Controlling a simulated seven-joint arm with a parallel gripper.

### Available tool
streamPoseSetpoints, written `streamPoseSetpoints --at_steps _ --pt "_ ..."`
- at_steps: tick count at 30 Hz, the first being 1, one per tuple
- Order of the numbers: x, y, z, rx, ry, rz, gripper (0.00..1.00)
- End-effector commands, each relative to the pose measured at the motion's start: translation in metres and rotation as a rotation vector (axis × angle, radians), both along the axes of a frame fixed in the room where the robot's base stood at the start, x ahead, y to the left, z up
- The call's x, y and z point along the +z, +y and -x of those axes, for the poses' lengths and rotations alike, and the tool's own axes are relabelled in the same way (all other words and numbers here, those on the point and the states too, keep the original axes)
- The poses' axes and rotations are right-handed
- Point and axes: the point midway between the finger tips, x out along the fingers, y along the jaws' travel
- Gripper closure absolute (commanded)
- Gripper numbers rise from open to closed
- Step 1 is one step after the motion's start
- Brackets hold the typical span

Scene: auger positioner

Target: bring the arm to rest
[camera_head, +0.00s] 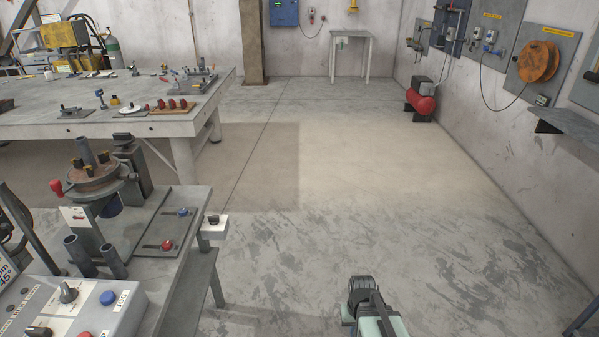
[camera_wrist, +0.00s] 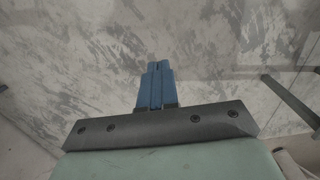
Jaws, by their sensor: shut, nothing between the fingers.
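My gripper (camera_wrist: 158,68) shows in the wrist view as two blue fingers pressed together, with nothing between them. It points out over bare grey concrete floor and touches nothing that I can see. In the head view, part of my own arm (camera_head: 369,309) shows at the bottom, right of centre, over open floor. I cannot make out the fingers in that view. The arm stands apart from the workbench with the positioner (camera_head: 95,178) at the left.
A control box (camera_head: 75,305) stands at the lower left. A large work table (camera_head: 110,128) with tools is at the back left. A red compressor (camera_head: 421,104) sits by the right wall, below wall panels and an orange reel (camera_head: 538,61). The middle floor is clear.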

Motion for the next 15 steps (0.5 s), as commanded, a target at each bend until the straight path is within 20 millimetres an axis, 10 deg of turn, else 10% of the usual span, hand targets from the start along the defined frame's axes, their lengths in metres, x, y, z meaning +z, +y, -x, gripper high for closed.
streamPoseSetpoints --at_steps 15 --pt "-0.095 0.0 0.108 -0.004 0.232 -0.002 1.0"
